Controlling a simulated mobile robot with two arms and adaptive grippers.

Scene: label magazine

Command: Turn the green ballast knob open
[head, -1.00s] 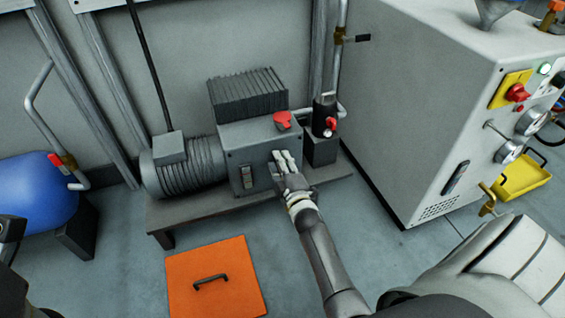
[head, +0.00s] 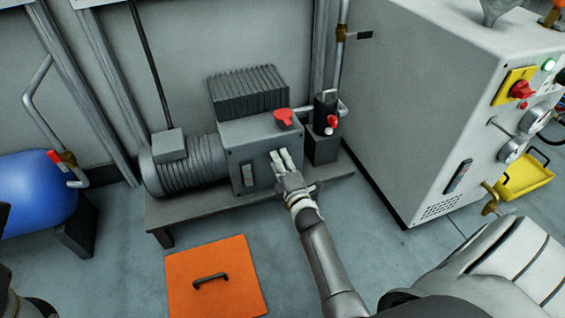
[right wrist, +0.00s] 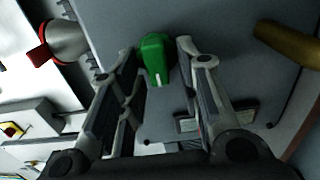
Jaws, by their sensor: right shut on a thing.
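The green ballast knob (right wrist: 156,60) sits on a grey face in the right wrist view, with a pale mark near its lower end. It lies between the fingertips of my right gripper (right wrist: 160,52), which is shut on it. In the head view my right gripper (head: 281,160) is at the front face of the grey machine box (head: 255,160), and its hand hides the knob there. My left gripper is not clearly seen; only dark parts of my own show at the lower left edge.
A red knob (head: 285,117) tops the box, and a red-handled valve (head: 331,122) stands beside it. A ribbed motor (head: 188,167) is at its left. An orange hatch (head: 215,280) lies in front. A large white cabinet (head: 430,120) stands at the right.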

